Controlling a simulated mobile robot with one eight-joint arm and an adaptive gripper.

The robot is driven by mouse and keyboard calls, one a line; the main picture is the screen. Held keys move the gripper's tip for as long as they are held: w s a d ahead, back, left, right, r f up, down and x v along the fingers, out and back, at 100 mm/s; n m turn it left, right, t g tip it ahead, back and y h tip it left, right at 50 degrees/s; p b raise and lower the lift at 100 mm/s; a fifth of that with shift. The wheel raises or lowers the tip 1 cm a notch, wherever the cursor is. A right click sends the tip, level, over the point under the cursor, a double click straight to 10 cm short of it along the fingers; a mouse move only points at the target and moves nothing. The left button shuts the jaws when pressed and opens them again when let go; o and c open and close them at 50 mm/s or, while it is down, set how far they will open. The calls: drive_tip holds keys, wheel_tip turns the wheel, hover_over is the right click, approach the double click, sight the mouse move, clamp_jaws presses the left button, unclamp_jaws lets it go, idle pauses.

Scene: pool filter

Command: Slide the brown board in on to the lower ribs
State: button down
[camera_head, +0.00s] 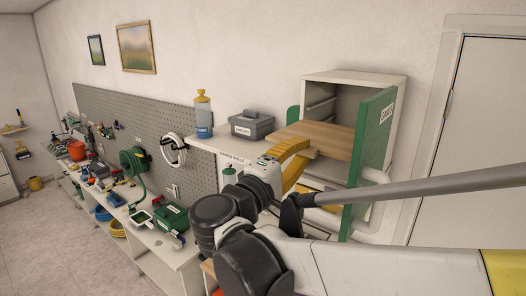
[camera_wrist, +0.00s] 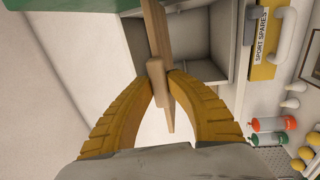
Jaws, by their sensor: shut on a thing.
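The brown board (camera_head: 325,138) lies roughly flat at the mouth of the open white cabinet (camera_head: 357,77) in the head view. My gripper (camera_head: 283,153) is shut on its near edge. In the wrist view the board (camera_wrist: 155,28) shows nearly edge-on, clamped between the yellow fingers of my gripper (camera_wrist: 160,75), with its far part toward the cabinet opening (camera_wrist: 188,38). A rib (camera_head: 319,105) shows on the cabinet's left inner wall, above the board. The lower ribs are hidden behind the board, and I cannot tell how far inside it reaches.
The green cabinet door (camera_head: 373,130) stands open just right of the board. A pegboard and cluttered bench stand further left.

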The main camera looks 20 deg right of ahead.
drive_tip(key=w+d+f+b, duration=0.2)
drive_tip(key=w+d+b, duration=0.3)
drive_tip(key=w+d, duration=0.9)
drive_tip(key=shift+d+f+b, duration=0.3)
drive_tip(key=shift+d+b, duration=0.05)
drive_tip(key=shift+d, duration=1.7)
drive_tip(key=shift+w, duration=0.1)
drive_tip(key=c, duration=0.8)
unclamp_jaws()
